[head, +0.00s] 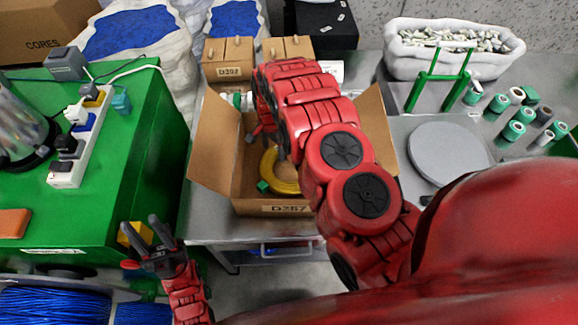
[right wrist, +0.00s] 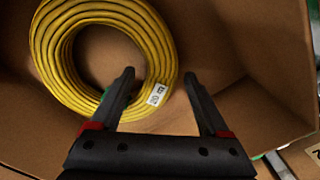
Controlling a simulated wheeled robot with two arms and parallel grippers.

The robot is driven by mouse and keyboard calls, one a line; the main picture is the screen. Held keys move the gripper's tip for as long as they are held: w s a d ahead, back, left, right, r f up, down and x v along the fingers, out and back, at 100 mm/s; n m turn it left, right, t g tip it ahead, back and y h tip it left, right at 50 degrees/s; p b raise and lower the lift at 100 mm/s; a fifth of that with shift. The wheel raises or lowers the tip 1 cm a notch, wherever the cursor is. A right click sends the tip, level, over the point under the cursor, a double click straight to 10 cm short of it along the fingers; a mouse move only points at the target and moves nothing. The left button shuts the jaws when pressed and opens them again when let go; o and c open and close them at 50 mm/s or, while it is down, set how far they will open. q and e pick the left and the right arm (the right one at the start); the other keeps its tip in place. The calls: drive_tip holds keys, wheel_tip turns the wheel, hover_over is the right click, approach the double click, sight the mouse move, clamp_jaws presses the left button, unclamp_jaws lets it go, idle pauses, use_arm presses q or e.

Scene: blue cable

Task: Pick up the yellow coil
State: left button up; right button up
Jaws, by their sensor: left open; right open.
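The yellow coil (head: 280,172) lies inside an open cardboard box (head: 215,150) in the head view, partly hidden by my right arm. In the right wrist view the coil (right wrist: 150,35) is a ring of yellow cable with a small white label, at the upper left. My right gripper (right wrist: 160,80) is open inside the box. Its left finger overlaps the coil's lower right edge in the picture, and its right finger is outside the ring; contact cannot be told. My left gripper (head: 150,228) is open and empty, low at the left, away from the box.
A green table (head: 120,170) with a power strip (head: 80,135) stands left. A grey table holds the box, a round grey plate (head: 448,152), several green spools (head: 513,130) and a white bin (head: 455,60). Small boxes (head: 228,58) stand behind the open box.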

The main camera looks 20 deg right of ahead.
drive_tip(key=shift+f, duration=1.05)
clamp_jaws()
idle(0.6)
